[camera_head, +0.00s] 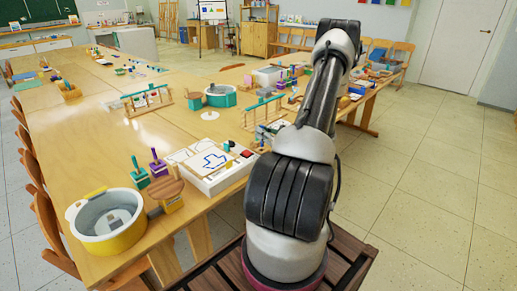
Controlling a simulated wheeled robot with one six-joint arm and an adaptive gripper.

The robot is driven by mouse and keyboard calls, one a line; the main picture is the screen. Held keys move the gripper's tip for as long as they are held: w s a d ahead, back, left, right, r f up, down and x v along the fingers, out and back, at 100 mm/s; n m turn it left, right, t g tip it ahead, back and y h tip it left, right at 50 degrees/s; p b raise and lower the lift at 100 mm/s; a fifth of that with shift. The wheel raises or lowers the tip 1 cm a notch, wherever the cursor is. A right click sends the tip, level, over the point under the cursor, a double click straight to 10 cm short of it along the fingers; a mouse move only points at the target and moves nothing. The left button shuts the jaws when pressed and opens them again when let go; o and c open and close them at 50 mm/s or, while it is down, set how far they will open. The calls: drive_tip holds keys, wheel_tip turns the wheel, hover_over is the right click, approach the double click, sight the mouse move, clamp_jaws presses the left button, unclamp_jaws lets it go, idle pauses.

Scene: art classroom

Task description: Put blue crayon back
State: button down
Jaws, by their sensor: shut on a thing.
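My gripper does not show; my own arm rises through the middle right and hides what is behind it. I cannot make out the blue crayon for certain. A white box (222,181) stands near the table's right edge, with a sheet bearing a blue line drawing (208,161) on top. A small blue-and-dark upright item (227,146) is at the sheet's far right corner, too small to identify. A small red item (247,154) is beside it.
The long wooden table (95,150) carries a yellow-and-white tub (107,222), green and purple handled tools (158,164), racks (147,99) and a teal bowl (220,96). Chairs (48,220) line its left side. The tiled floor (430,190) at right is clear.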

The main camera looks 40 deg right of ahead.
sight(262, 144)
drive_tip(key=shift+f, duration=2.55)
drive_tip(key=shift+f, duration=0.1)
drive_tip(key=c, duration=1.5)
unclamp_jaws()
drive_tip(key=shift+c, duration=0.2)
